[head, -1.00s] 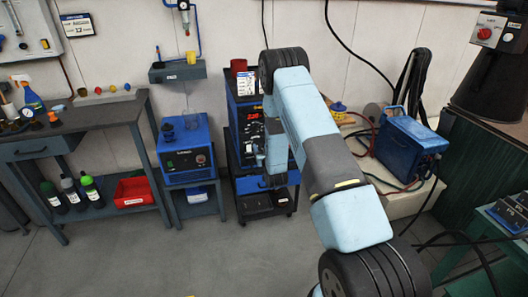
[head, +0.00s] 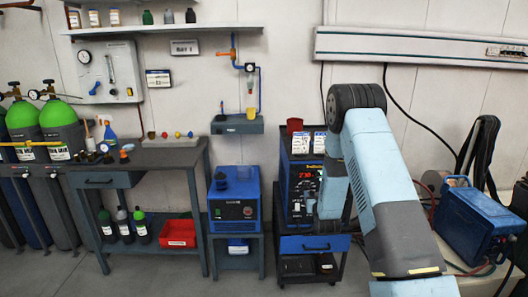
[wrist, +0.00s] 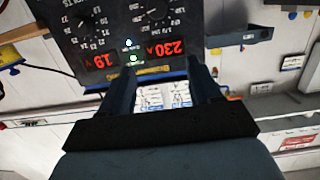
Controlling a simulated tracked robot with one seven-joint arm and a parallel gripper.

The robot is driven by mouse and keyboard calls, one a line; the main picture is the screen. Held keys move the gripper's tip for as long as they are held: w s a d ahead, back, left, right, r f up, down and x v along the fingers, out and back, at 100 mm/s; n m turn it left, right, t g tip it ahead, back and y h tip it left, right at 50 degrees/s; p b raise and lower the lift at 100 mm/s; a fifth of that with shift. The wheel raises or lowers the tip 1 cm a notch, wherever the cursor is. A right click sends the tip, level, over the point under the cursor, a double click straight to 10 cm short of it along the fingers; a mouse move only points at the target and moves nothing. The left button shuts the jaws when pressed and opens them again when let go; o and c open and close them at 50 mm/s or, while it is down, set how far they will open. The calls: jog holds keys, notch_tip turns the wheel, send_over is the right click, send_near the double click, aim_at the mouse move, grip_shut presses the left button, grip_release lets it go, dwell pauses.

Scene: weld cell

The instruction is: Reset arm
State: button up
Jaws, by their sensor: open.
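My arm (head: 382,175) rises from the lower right of the head view, bends at a dark joint at the top, and hangs down in front of the blue welding machine (head: 303,190). My gripper (wrist: 163,82) shows in the wrist view as two dark fingers standing well apart, with nothing held between them. Beyond the fingers is a dark panel (wrist: 115,30) with dials and red digits reading 230 and 19. White labelled cards (wrist: 163,97) show in the gap, beyond the fingers. In the head view the fingers are hard to make out against the machine.
A workbench (head: 150,157) with a red bin (head: 178,233) below stands left. A small blue unit (head: 235,208) sits on a stand beside the machine's cart (head: 310,244). A blue box (head: 470,222) is at right. Green-topped cylinders (head: 60,115) stand far left. Open floor lies in front.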

jog(key=s+r+g, duration=0.3)
jog(key=s+r, duration=0.4)
jog(key=r, duration=0.6)
jog(key=s+r+g, duration=0.2)
jog(key=s+r, duration=0.5)
jog(key=r, duration=0.5)
jog(key=s+r+g, duration=0.3)
jog(key=s+r, duration=0.1)
jog(key=s, duration=1.4)
jog(key=s+a+r+g, duration=0.1)
jog(key=s+r+g, duration=0.2)
jog(key=s, duration=1.5)
jog(key=shift+v, duration=0.85)
